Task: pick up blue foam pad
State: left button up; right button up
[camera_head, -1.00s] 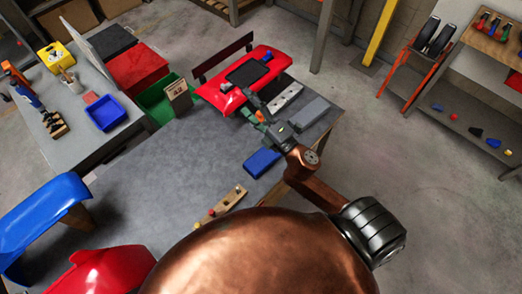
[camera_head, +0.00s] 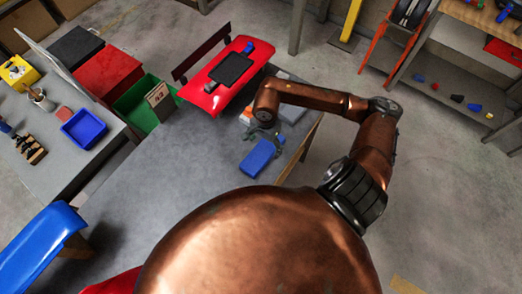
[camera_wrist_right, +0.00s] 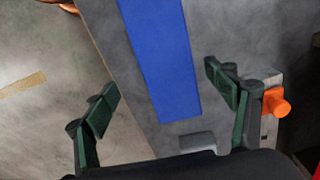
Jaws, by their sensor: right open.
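The blue foam pad (camera_head: 258,157) lies flat on the grey table near its right edge. In the right wrist view the pad (camera_wrist_right: 160,55) is a long blue block, with its near end between my fingers in the picture. My right gripper (camera_head: 264,133) is just beyond the pad in the head view. In the wrist view my right gripper (camera_wrist_right: 165,95) is open and empty, its dark green fingers apart on either side of the pad's near end. I cannot tell its exact height above the pad. My left gripper is not in view.
A grey block (camera_head: 291,108) lies behind the gripper, and an orange knob (camera_wrist_right: 275,102) on a metal part is close to the right finger. A red panel with a black tablet (camera_head: 231,68) is at the table's far end. The table's middle (camera_head: 170,190) is clear.

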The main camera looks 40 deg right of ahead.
aim_at(263, 151)
jog(key=f, duration=0.4)
jog(key=w+f, duration=0.1)
jog(key=f, duration=0.1)
jog(key=shift+a+f+p, duration=0.1)
jog(key=shift+f+p, duration=0.05)
jog(key=shift+p, duration=0.2)
jog(key=shift+f, duration=0.55)
jog(key=shift+c, duration=0.3)
jog(key=c, duration=1.1)
jog(key=shift+r, duration=0.1)
